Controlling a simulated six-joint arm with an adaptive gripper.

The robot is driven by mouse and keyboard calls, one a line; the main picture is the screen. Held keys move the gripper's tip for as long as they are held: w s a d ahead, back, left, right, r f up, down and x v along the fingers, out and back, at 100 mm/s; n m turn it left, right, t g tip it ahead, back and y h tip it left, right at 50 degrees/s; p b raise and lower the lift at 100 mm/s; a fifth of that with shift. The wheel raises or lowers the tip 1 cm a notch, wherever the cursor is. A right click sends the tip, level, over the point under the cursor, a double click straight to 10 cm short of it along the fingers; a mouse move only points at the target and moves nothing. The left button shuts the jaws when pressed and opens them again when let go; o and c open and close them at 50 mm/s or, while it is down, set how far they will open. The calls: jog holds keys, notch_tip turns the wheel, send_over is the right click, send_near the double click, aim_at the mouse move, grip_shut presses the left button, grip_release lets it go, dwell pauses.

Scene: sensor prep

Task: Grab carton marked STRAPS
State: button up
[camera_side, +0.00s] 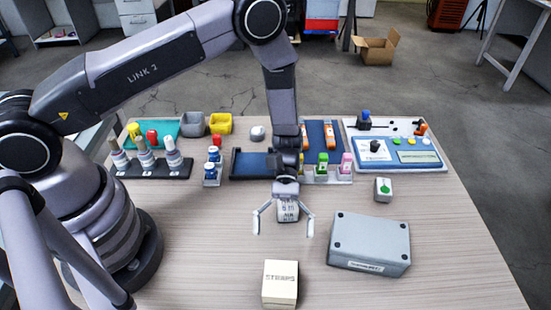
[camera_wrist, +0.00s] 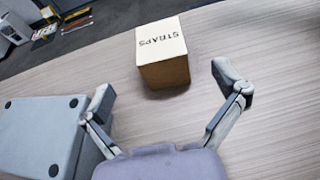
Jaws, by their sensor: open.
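The carton marked STRAPS (camera_side: 280,284) is a small cream box standing on the table near the front edge in the side view. In the wrist view the carton (camera_wrist: 162,52) shows its lettered pale top and a browner side, beyond the fingertips and roughly between them. My gripper (camera_side: 284,226) is open and empty, with its fingers spread, behind the carton and apart from it in the side view. In the wrist view my gripper (camera_wrist: 168,88) has its two fingers wide apart, and nothing is between the pads.
A grey lidded box (camera_side: 369,243) stands to the right of the carton; in the wrist view the grey box (camera_wrist: 40,135) lies close beside the left finger. A small white block with a green mark (camera_side: 383,189) is behind it. The table (camera_side: 205,250) left of the carton is clear.

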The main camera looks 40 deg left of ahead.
aim_at(281, 266)
jog(key=x, duration=0.8)
jog(key=shift+s+f, duration=0.1)
jog(key=c, duration=1.3)
